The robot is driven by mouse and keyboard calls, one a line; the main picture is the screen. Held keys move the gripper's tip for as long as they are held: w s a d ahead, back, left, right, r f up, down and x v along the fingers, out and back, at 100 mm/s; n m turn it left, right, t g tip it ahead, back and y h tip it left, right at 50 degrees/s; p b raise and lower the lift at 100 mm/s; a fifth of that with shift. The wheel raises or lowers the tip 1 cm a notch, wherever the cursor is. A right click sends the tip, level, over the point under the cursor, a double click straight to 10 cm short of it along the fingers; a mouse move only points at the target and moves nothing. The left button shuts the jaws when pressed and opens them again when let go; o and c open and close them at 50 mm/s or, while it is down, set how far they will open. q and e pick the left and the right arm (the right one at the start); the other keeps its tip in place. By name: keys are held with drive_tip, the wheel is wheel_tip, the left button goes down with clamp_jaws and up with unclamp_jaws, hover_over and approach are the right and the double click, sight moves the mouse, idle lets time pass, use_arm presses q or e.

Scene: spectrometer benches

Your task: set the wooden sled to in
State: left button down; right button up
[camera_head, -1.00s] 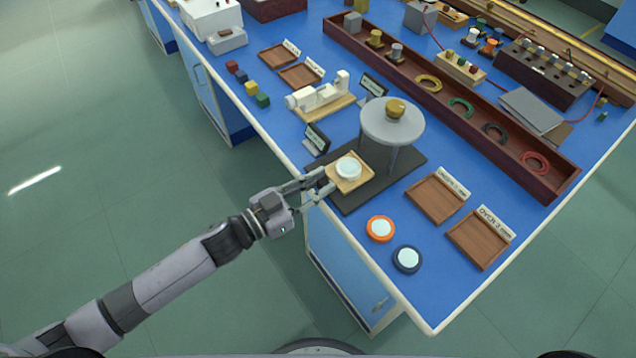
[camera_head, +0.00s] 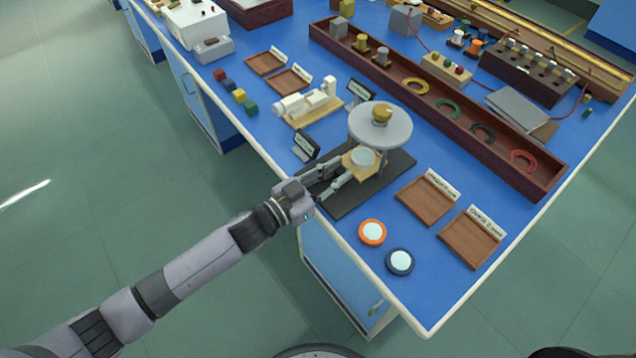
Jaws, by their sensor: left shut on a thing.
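The wooden sled (camera_head: 350,167) is a small light-wood plate carrying a white-topped disc (camera_head: 363,158). It lies on the dark base plate (camera_head: 398,169), partly under the round grey platform (camera_head: 396,128) that stands on legs and bears a brass knob (camera_head: 382,113). My left gripper (camera_head: 340,178) reaches in from the left over the bench edge and is shut on the sled's near edge. Its fingers hide part of that edge. My right gripper is not in view.
An orange-ringed disc (camera_head: 372,232) and a blue-ringed disc (camera_head: 400,262) lie near the front edge. Labelled wooden trays (camera_head: 470,243) stand to the right. A small dark sign (camera_head: 305,146) stands close left of the base plate, with a white instrument (camera_head: 310,100) behind it.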

use_arm(q)
drive_tip(key=shift+w+d, duration=0.15)
drive_tip(key=shift+a, duration=0.2)
drive_tip(key=c, duration=1.4)
unclamp_jaws()
drive_tip(key=shift+c, duration=0.2)
drive_tip(key=v, duration=1.2)
